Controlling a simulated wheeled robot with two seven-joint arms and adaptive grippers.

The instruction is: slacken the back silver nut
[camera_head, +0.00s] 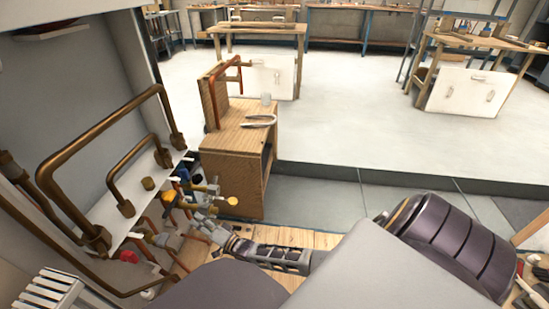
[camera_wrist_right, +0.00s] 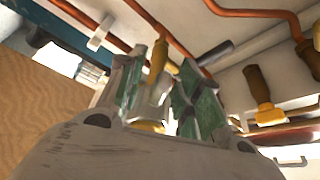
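In the right wrist view, the two green-padded fingers of my right gripper (camera_wrist_right: 160,98) stand apart on either side of a silver fitting (camera_wrist_right: 160,86), which seems to be the nut. A brass stem (camera_wrist_right: 158,58) rises behind it, and a yellow part (camera_wrist_right: 148,127) shows below. I cannot tell whether the pads touch the silver. In the head view my right gripper (camera_head: 204,222) reaches left into the crowded valves, and it hides the silver nuts there. A brass knob (camera_head: 232,201) and blue handle (camera_head: 185,186) are close by. My left gripper is not in view.
Copper pipes (camera_head: 105,125) rise from a white shelf (camera_head: 130,213) at the left. A red part (camera_head: 128,256) sits below them. A wooden cabinet (camera_head: 232,165) stands just behind the valves. The floor beyond is open.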

